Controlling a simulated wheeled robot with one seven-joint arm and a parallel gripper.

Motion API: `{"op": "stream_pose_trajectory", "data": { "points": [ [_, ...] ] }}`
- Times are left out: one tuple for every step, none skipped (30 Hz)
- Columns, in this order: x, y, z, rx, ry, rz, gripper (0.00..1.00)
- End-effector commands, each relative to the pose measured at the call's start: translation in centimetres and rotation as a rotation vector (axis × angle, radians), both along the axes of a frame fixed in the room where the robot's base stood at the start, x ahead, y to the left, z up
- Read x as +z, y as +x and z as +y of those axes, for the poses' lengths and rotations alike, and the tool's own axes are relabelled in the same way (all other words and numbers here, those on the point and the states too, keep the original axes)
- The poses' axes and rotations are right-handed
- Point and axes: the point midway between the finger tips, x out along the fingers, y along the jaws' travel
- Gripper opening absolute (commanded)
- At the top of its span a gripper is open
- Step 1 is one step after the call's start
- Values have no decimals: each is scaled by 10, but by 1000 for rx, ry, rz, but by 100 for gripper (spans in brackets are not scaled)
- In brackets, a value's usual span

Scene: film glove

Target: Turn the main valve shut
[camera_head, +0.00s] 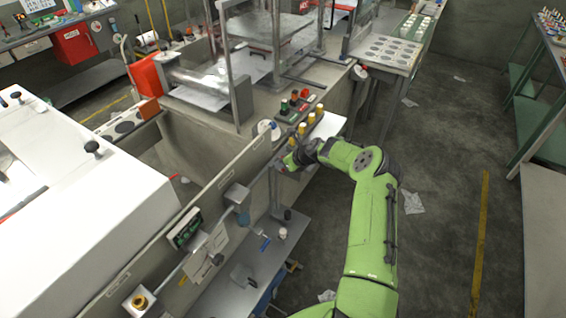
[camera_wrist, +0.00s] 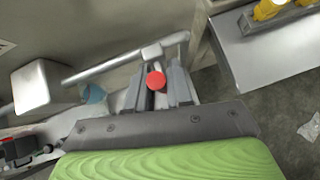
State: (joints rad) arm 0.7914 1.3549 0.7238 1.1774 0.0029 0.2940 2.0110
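My gripper (camera_wrist: 158,84) is at the pipe on the side of the trough, with its two fingers apart on either side of a red round knob (camera_wrist: 156,80). The knob looks like the end of a valve handle, but the rest of that part is mostly hidden by the fingers. I cannot tell whether both fingers press on it. The grey pipe (camera_wrist: 105,67) runs left from there, with a square fitting beside the fingers. In the head view my gripper (camera_head: 286,163) reaches the far end of the same pipe, small and partly hidden by my wrist.
A grey box (camera_wrist: 36,86) and a blue part (camera_wrist: 93,94) sit on the pipe's left. A lower metal shelf (camera_head: 225,290) holds small items. The floor at right is mostly clear, with scattered papers (camera_head: 413,202).

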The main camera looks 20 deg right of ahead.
Motion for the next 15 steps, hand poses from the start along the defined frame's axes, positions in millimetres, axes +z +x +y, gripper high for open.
{"op": "stream_pose_trajectory", "data": {
  "points": [
    [1, 1, -1, -1, -2, -3, 24],
    [1, 1, -1, -2, -3, -3, 28],
    [1, 1, -1, -1, -2, -3, 35],
    [1, 1, -1, -1, -2, -3, 39],
    [1, 1, -1, -1, -2, -2, 42],
    [1, 1, -1, -1, -2, -2, 42],
    [1, 0, -1, -1, -2, -2, 42],
    [1, 0, -1, -1, -2, -2, 42],
    [0, 0, -1, -1, -2, -2, 42],
    [0, 0, -1, -1, -2, -1, 42],
    [0, 0, -1, -1, -2, -1, 42],
    [1, 0, -1, -1, -2, -1, 42],
    [1, -1, -1, -1, -2, -1, 42],
    [3, -2, -2, -1, -3, -1, 42],
    [7, -4, -4, -1, -4, -3, 42]
  ]
}}
